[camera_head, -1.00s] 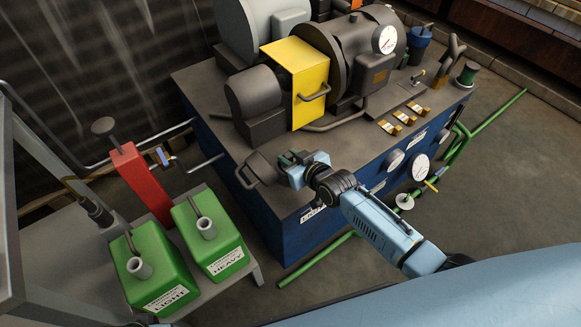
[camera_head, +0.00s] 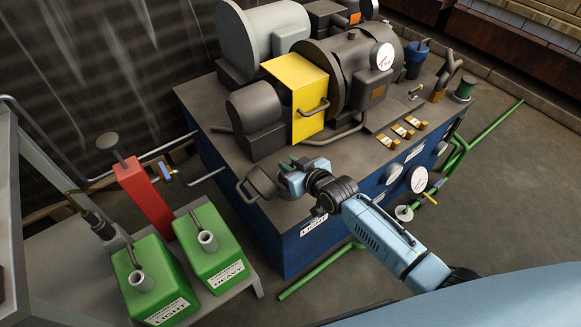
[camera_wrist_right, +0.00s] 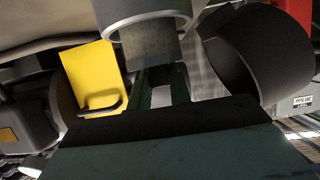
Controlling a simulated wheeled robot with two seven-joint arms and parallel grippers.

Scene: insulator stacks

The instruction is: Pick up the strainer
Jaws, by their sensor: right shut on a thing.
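My right gripper (camera_head: 284,172) is above the near left corner of the blue-sided bench. It is shut on a dark grey piece that I take to be the strainer (camera_head: 262,182). The gripper's own body hides part of it in the head view. In the right wrist view the fingers (camera_wrist_right: 163,85) close on a grey block under a round, light-rimmed part (camera_wrist_right: 147,14). A dark curved band (camera_wrist_right: 262,55) shows to the right of the fingers. My left gripper is not in view.
The yellow box (camera_head: 296,98) and the dark round machine (camera_head: 350,65) stand on the bench behind the gripper. A loop handle (camera_head: 240,188) shows at the bench's left edge. Green cans (camera_head: 208,258) and a red post (camera_head: 146,200) stand at left.

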